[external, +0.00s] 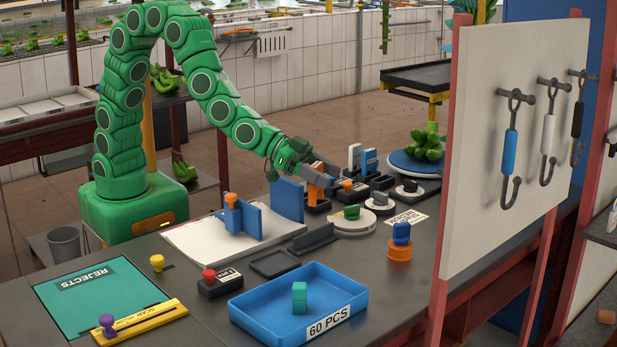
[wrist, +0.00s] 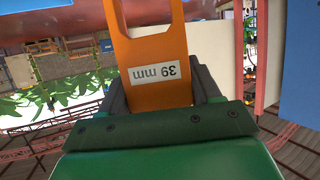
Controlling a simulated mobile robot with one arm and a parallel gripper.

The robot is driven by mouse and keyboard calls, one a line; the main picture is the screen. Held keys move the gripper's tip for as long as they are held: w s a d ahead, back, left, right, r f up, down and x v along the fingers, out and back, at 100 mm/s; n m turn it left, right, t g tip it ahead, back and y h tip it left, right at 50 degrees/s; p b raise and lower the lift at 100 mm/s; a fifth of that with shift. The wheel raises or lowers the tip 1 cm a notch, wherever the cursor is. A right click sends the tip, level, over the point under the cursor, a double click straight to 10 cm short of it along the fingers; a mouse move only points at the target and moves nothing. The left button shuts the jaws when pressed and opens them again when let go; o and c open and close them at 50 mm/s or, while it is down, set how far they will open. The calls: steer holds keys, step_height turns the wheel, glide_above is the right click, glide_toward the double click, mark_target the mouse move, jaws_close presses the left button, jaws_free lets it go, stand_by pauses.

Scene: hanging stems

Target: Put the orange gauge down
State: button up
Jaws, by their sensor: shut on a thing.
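The orange gauge (wrist: 152,60) shows in the wrist view, with a white label that reads 39 mm upside down. My gripper (wrist: 160,100) is shut on its near end, and the gauge runs out of the top of that view. In the external view my gripper (external: 327,178) is low over the back of the workbench. Orange parts of the gauge (external: 315,189) show at the fingers, just above a small black block (external: 316,205). I cannot tell whether the gauge touches that block.
White and blue gauges (external: 370,162) stand upright in black holders just right of my gripper. A blue upright plate (external: 287,199) stands close on the left. Round discs (external: 355,223) lie in front. A blue tray (external: 300,325) holds a green block (external: 299,297). A white panel (external: 510,130) rises at right.

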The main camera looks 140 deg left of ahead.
steer(key=shift+m+h, duration=0.3)
steer(key=shift+m, duration=0.1)
steer(key=shift+w+d+f, duration=0.1)
steer(key=shift+w+f, duration=2.05)
steer(key=shift+w, duration=0.4)
steer(key=shift+w+a+f, duration=0.1)
steer(key=shift+w+f, duration=2.1)
steer(key=shift+w, duration=0.35)
steer(key=shift+w+d+f, duration=0.1)
steer(key=shift+w+f, duration=2.05)
steer(key=shift+w, duration=0.4)
steer(key=shift+f, duration=0.15)
steer(key=o, duration=1.2)
